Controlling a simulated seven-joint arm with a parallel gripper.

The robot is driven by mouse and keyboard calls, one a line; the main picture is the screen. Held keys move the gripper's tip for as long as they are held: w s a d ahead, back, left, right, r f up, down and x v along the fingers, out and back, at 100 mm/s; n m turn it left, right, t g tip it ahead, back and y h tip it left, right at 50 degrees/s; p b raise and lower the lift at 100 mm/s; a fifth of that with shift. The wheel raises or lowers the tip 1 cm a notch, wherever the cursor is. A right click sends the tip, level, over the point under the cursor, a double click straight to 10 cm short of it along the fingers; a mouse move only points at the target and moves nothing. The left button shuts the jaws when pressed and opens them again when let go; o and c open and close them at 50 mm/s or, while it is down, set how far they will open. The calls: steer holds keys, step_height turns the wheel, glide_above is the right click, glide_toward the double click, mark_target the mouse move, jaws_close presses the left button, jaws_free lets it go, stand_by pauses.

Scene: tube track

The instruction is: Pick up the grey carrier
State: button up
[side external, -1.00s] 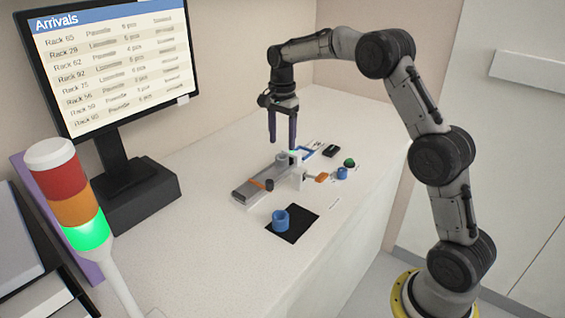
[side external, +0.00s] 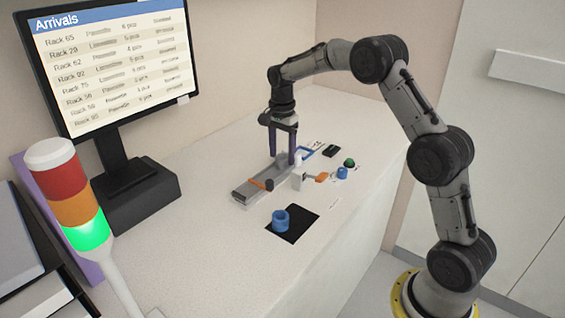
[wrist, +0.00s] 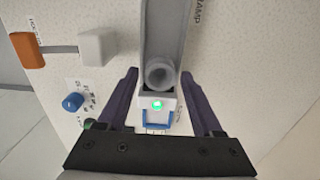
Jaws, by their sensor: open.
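The grey carrier (wrist: 160,73) is a round, hollow, cup-like piece at the end of the grey track (wrist: 164,25) in the wrist view. In the side view the carrier (side external: 282,159) is small and partly hidden by a finger. My gripper (side external: 282,160) is open, pointing down over the track's far end. In the wrist view its two dark fingers (wrist: 160,102) stand apart on either side of the track end, with the carrier between their lines and slightly ahead of them. I cannot tell whether either finger touches it.
A green light (wrist: 157,104) glows at the track end, beside a blue frame (wrist: 154,121). A white block (wrist: 97,46), orange handle (wrist: 27,50) and blue knob (wrist: 72,102) lie to one side. A blue ring (side external: 281,220) stands on a black mat (side external: 300,228). An orange bar (side external: 262,184) crosses the track.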

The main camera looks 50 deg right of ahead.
steer(key=c, duration=1)
steer(key=shift+r, duration=2.8)
steer(key=shift+r, duration=0.1)
